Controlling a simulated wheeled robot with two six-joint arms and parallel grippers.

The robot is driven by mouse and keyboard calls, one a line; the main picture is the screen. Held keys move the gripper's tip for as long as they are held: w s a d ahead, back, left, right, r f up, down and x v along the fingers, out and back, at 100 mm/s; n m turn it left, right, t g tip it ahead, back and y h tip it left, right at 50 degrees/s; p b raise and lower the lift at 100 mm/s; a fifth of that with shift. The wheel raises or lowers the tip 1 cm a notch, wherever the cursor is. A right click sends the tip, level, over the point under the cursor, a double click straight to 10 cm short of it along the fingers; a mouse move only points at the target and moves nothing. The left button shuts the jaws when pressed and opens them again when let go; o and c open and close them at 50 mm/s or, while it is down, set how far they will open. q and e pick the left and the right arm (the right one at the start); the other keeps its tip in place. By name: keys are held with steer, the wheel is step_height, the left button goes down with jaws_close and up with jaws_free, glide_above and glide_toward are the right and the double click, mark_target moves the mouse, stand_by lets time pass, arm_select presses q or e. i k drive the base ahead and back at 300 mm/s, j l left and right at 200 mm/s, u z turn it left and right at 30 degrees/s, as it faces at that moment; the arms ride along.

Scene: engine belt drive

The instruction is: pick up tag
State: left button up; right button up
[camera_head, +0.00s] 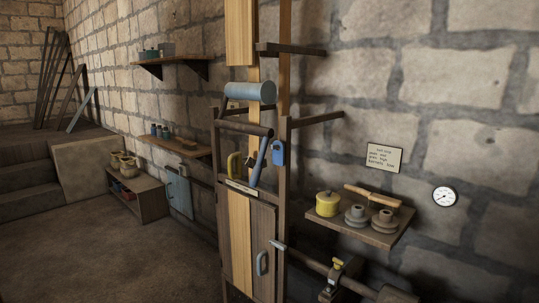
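A small blue piece (278,153) shaped like a tag or padlock hangs on the right wooden post of the upright frame. I cannot tell for certain that it is the tag. A yellow hooked piece (234,166) is at the left of the frame, beside a blue slanted lever (259,161). A pale label strip (242,187) lies along the top of the wooden cabinet front. Neither of my grippers is in view.
A wall shelf (329,218) at the right holds a yellow pot (327,203), grey stepped pulleys (384,222) and a wooden-handled tool. A written sign (384,158) and a gauge (445,196) are on the stone wall. The floor (130,250) at left is clear.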

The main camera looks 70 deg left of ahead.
mark_target(278, 156)
steer(key=u, duration=2.1)
